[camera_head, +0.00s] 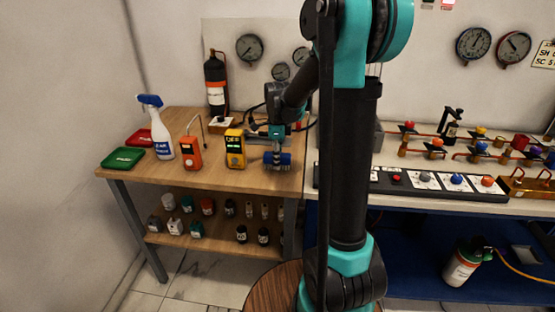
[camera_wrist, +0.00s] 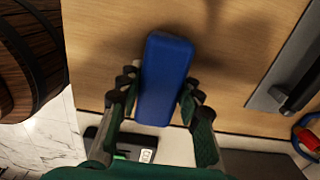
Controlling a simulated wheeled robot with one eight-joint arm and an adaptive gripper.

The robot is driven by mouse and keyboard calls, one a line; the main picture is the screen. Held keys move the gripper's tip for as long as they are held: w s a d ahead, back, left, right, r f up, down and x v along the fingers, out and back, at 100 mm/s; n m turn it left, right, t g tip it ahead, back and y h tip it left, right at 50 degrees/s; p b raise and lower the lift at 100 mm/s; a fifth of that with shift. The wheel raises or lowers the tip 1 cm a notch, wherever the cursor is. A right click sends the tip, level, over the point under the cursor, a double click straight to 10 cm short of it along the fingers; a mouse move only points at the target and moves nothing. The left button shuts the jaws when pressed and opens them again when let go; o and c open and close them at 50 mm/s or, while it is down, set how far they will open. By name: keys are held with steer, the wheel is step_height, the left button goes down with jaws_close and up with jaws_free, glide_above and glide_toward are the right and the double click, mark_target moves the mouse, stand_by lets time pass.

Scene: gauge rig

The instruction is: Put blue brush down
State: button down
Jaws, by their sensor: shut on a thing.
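The blue brush (camera_head: 284,160) is at the right part of the wooden table, near its front edge. In the wrist view it shows as a long blue block (camera_wrist: 167,70) between my fingers. My gripper (camera_head: 277,154) points down and is shut on the brush; in the wrist view the two green and dark fingers (camera_wrist: 158,92) press on its sides. The wooden table top (camera_head: 210,173) shows beneath it. A soft shadow lies around the brush in the wrist view, and I cannot tell whether its underside touches the wood.
A yellow device (camera_head: 235,148) stands just left of the brush, then an orange device (camera_head: 191,153) and a spray bottle (camera_head: 160,135). Green (camera_head: 123,158) and red trays lie far left. The table front between them is clear. A bench with valves and a control panel (camera_head: 410,183) stands right.

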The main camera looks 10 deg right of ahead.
steer(key=shift+f, duration=0.1)
steer(key=c, duration=1)
jaws_free()
steer(key=shift+c, duration=0.2)
step_height(320, 180, up, 11)
steer(key=shift+r, duration=0.1)
steer(key=s+d+f+n, duration=0.1)
steer(key=s+f+n, duration=0.1)
steer(key=s+n, duration=0.1)
steer(key=s+f+n+t, duration=0.1)
steer(key=s+f+n, duration=0.2)
steer(key=s+n, duration=0.1)
steer(key=s+d+f+n+t, duration=0.1)
steer(key=s+f+n, duration=0.2)
steer(key=s+n, duration=0.1)
steer(key=shift+s+d+f, duration=0.1)
steer(key=shift+s+d, duration=0.1)
steer(key=shift+d, duration=0.15)
steer(key=s+d+f+n+t, duration=0.1)
steer(key=s+f+n+t, duration=0.1)
steer(key=s+f+n, duration=0.6)
steer(key=s+n, duration=0.2)
steer(key=shift+s+d+n, duration=0.2)
steer(key=shift+s+n, duration=0.1)
